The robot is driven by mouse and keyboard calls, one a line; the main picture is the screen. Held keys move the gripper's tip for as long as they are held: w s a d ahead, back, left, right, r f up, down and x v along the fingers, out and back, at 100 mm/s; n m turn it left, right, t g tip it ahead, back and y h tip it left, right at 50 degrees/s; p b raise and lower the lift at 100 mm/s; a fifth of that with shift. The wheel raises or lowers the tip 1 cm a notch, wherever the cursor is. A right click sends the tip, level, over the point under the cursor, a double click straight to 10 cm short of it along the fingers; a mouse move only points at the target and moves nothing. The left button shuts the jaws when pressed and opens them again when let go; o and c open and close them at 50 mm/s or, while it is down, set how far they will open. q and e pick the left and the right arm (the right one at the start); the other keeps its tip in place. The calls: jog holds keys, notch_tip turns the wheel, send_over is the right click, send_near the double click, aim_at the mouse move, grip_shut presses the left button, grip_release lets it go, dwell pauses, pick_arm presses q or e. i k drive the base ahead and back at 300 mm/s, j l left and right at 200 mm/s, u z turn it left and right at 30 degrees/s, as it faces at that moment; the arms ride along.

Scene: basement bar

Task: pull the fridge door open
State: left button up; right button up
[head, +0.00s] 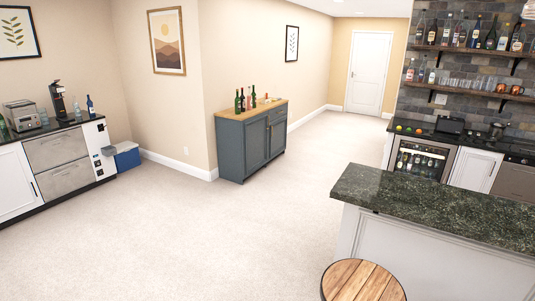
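A glass-front fridge (420,161) with a steel frame is built in under the dark back counter at the right, below the bottle shelves. Bottles show through its glass, under a lit strip. Its door looks shut. The island counter in front hides its lower part. Neither of my grippers is in view, so nothing shows of where they are relative to the fridge.
The dark stone island (450,205) stands between me and the fridge, with a round wooden stool (362,283) before it. A grey-blue cabinet (245,145) stands mid-room. Carpet (260,220) is clear left of the island. Drawers (57,151) line the left wall.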

aim_at(453, 148)
jog(key=i+j+u, duration=0.25)
jog(key=i+u, duration=0.15)
jog(key=i+j+u, duration=0.1)
jog(key=i+u, duration=0.7)
jog(key=i+z, duration=0.25)
jog(key=i, duration=0.2)
jog(key=i+j+z, duration=0.1)
jog(key=i+z, duration=0.2)
jog(key=i, duration=0.15)
jog(key=i+l+z, duration=0.2)
jog(key=z, duration=0.25)
jog(key=i+z, duration=1.05)
jog(key=i, duration=0.75)
jog(key=i+z, duration=0.2)
jog(key=i, duration=0.75)
jog(key=i+z, duration=0.2)
jog(key=i, duration=0.3)
jog(key=i+z, duration=0.2)
jog(key=i, duration=0.3)
jog(key=i+j+z, duration=0.2)
jog(key=i, duration=0.3)
jog(key=i+j+z, duration=0.2)
jog(key=i, duration=0.3)
jog(key=i+z, duration=0.3)
jog(key=i, duration=0.05)
